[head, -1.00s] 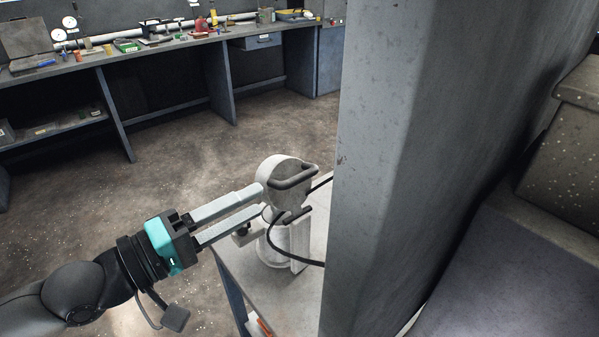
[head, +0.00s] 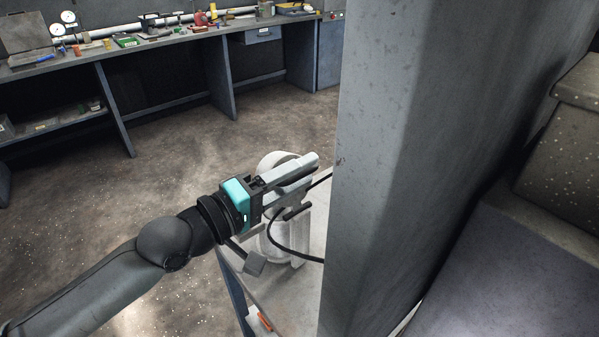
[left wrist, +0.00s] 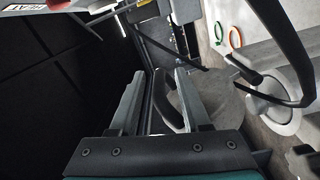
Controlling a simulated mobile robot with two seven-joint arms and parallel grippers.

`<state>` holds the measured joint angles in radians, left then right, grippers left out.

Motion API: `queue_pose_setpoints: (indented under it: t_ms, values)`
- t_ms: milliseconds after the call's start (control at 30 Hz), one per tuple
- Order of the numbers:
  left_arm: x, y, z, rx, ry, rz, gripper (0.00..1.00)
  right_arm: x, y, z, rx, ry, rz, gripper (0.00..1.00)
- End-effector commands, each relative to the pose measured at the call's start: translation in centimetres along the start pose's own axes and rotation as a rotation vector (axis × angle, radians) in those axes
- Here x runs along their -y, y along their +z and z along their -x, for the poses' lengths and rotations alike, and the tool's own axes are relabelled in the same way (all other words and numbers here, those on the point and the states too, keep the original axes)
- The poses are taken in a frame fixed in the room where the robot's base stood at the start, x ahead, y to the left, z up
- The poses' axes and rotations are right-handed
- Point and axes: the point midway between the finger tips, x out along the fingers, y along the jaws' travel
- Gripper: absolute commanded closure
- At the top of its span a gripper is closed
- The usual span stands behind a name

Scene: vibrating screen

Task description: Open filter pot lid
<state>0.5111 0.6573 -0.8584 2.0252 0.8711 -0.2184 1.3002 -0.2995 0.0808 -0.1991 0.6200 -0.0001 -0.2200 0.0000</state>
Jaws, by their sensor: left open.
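The filter pot (head: 281,249) is a pale upright vessel on a small light table, partly hidden by my left arm. Its round grey lid (head: 268,161) stands tilted up at the top; it also shows in the left wrist view (left wrist: 228,92). A dark bar handle (left wrist: 166,105) sits on the lid's face. My left gripper (head: 313,168) is open and lies across the lid's front. In the left wrist view its two fingers (left wrist: 161,74) have the handle between them, close to the right finger; I cannot tell if they touch. My right gripper is out of view.
A large grey metal column (head: 400,150) stands close to the right of the pot. A black hose (head: 285,250) curves beside the pot. A workbench (head: 165,50) with several tools runs along the back. The floor between is clear.

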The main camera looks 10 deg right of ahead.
Motion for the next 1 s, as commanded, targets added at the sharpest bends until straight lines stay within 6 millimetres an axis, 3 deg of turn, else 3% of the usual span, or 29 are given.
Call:
queue_pose_setpoints:
  t_ms: [267,700,1000]
  values:
    - [0.00,0.02,-0.12,0.000,0.000,0.000,0.53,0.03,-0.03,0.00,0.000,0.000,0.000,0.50]
    - [-0.17,-0.03,-0.10,-0.001,0.004,-0.002,1.00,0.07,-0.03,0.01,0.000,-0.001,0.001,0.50]
    - [-0.40,-0.11,-0.11,-0.002,0.009,-0.005,1.00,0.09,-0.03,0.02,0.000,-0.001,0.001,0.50]
